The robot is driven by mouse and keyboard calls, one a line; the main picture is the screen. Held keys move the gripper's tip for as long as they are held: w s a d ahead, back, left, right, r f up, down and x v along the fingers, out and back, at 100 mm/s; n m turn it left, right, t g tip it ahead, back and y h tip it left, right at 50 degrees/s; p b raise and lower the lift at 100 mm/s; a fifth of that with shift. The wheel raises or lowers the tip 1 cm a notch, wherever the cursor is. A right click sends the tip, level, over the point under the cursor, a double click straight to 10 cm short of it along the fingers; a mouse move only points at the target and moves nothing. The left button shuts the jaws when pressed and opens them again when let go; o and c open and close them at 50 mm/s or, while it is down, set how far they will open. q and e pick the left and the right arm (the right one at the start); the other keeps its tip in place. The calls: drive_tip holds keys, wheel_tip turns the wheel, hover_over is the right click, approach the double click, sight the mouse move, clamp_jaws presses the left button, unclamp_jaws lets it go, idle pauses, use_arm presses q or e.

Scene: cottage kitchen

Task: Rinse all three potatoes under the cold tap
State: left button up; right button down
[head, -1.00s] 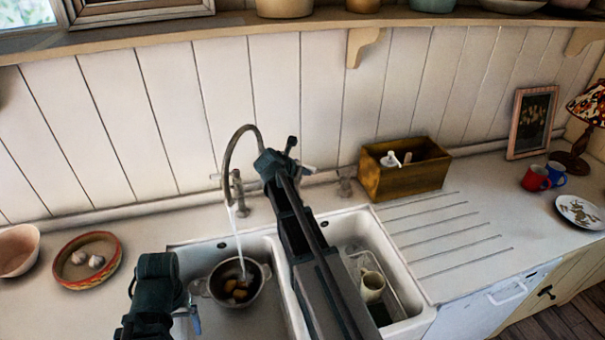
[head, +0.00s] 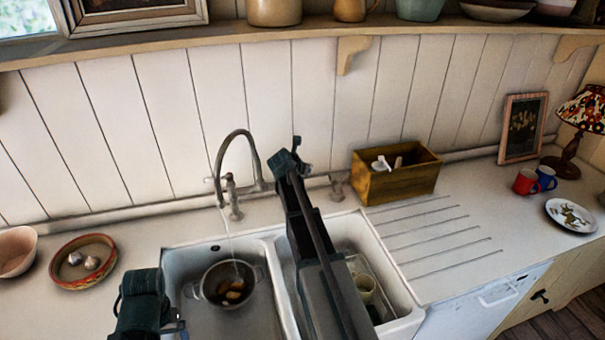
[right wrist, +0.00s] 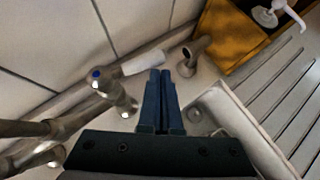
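Brown potatoes (head: 235,293) lie in a round metal bowl with side handles (head: 207,296) in the left sink basin; I cannot count them clearly. A thin stream of water falls into it from the curved tap (head: 222,150). My right gripper (head: 298,145) is raised right of the tap.
The right basin (head: 405,300) holds a rack and a pale mug (head: 364,287). A wooden box (head: 395,180) stands behind the grooved drainer. A patterned bowl with garlic (head: 84,275) is at left. Red (head: 526,182) and blue (head: 546,177) mugs and a plate (head: 571,215) are at right.

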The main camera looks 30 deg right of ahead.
drive_tip(key=shift+w+d, duration=0.3)
drive_tip(key=shift+d, duration=0.15)
idle(0.3)
idle(0.3)
